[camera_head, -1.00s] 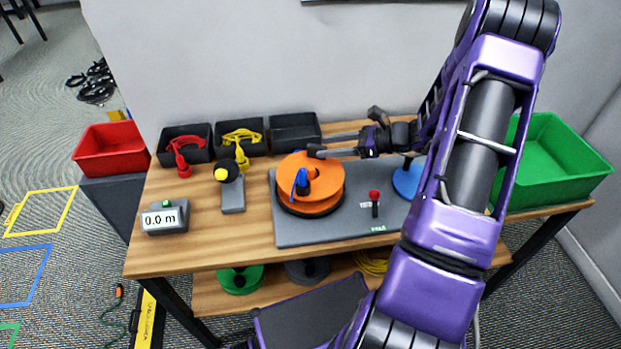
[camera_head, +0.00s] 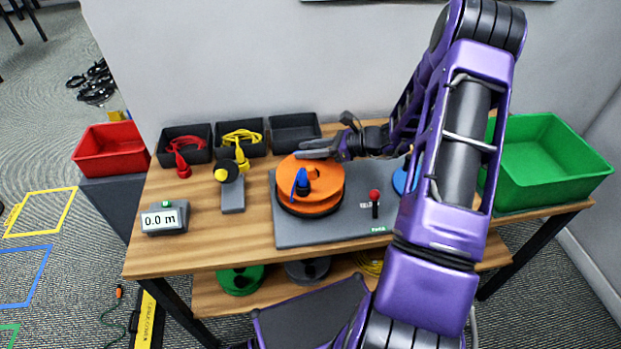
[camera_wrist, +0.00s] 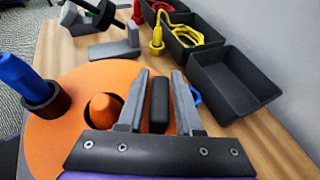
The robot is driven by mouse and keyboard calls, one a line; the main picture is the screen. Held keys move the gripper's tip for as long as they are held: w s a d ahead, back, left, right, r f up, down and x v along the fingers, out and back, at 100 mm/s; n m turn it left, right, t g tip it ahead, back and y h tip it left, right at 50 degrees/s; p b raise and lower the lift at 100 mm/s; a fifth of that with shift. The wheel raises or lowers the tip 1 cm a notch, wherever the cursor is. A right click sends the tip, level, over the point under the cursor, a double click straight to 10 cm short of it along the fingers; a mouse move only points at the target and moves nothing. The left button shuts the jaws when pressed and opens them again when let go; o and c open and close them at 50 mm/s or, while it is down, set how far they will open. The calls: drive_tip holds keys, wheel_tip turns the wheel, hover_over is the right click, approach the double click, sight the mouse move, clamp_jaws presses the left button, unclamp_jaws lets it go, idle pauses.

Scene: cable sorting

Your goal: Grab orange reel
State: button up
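The orange reel (camera_head: 322,187) lies flat on a grey plate (camera_head: 287,234) on the table, with a blue-tipped peg (camera_head: 301,184) standing on it. In the wrist view the reel (camera_wrist: 50,135) fills the lower left, with an orange hub knob (camera_wrist: 104,108) and the blue peg (camera_wrist: 24,80). My gripper (camera_head: 312,149) is over the reel's far edge. In the wrist view my gripper's two grey fingers (camera_wrist: 160,85) are apart, with a dark upright piece between them. I cannot tell whether that piece belongs to the reel or whether the fingers touch it.
Black bins stand at the back; one holds a red cable (camera_head: 184,145), one a yellow cable (camera_head: 241,136), and one (camera_head: 294,133) is empty. A red bin (camera_head: 111,150) is left, a green bin (camera_head: 553,160) right. A meter (camera_head: 165,218) sits at front left.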

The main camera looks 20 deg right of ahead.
clamp_jaws()
idle(1.1)
